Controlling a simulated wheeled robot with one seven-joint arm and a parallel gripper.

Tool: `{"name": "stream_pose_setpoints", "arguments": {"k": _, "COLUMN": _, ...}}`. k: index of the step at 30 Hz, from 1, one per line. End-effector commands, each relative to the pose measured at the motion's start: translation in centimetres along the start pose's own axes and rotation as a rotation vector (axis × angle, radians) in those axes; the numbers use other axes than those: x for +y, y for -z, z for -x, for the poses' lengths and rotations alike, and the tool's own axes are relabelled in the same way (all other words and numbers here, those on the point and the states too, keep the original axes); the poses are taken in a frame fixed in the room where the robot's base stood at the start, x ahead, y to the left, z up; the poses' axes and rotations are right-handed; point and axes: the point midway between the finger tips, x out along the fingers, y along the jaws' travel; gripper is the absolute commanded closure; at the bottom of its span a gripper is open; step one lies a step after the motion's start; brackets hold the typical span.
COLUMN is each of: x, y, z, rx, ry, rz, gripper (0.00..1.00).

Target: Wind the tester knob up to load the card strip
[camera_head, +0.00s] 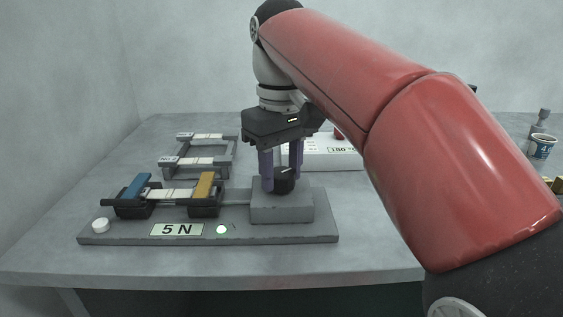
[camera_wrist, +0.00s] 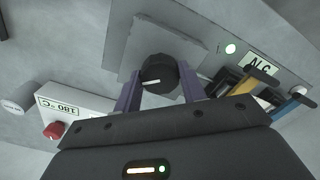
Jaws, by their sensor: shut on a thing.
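The knob also shows in the wrist view (camera_wrist: 159,73). A pale card strip (camera_head: 172,194) lies across two black clamps, one with a blue lever (camera_head: 136,186), one with a yellow lever (camera_head: 204,185).
A grey rack (camera_head: 225,160) holding pale strips stands behind the tester. A white "180 °C" box (camera_head: 335,157) with a red button (camera_wrist: 54,130) is behind the knob. A cup (camera_head: 541,146) stands at the far right. A white round button (camera_head: 100,225) sits at the tester's left front.

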Motion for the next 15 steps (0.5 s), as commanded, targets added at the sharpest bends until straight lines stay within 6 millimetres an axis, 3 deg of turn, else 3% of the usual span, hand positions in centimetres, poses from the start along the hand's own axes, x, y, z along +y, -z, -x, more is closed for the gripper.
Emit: {"name": "stream_pose_setpoints", "arguments": {"k": 15, "x": -0.01, "y": 0.04, "z": 0.20, "rx": 0.003, "ry": 0.000, "rz": -0.313, "gripper": 0.82}}
